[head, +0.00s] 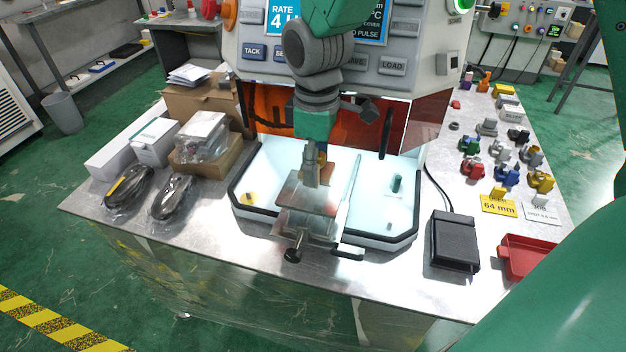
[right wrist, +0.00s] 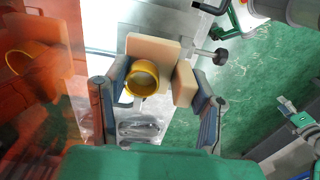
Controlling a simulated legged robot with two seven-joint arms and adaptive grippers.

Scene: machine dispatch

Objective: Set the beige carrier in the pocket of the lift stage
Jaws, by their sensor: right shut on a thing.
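The beige carrier (right wrist: 158,48) shows in the right wrist view as beige blocks around a yellow ring (right wrist: 141,78). My right gripper (right wrist: 158,98) is shut on it, one finger on each side. In the head view my right gripper (head: 314,182) points down over the lift stage (head: 310,208), a metal plate with a dark knob in front. There the gripper mostly hides the carrier. The pocket is hidden, so I cannot tell whether the carrier touches the stage. My left gripper is not in view.
The stage stands in a white tray (head: 405,238) with a dark rim, before an orange machine window (head: 272,128). Boxes and two wrapped dark items stand left. A black pedal (head: 453,243), a red bin (head: 527,258) and several small coloured parts stand right.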

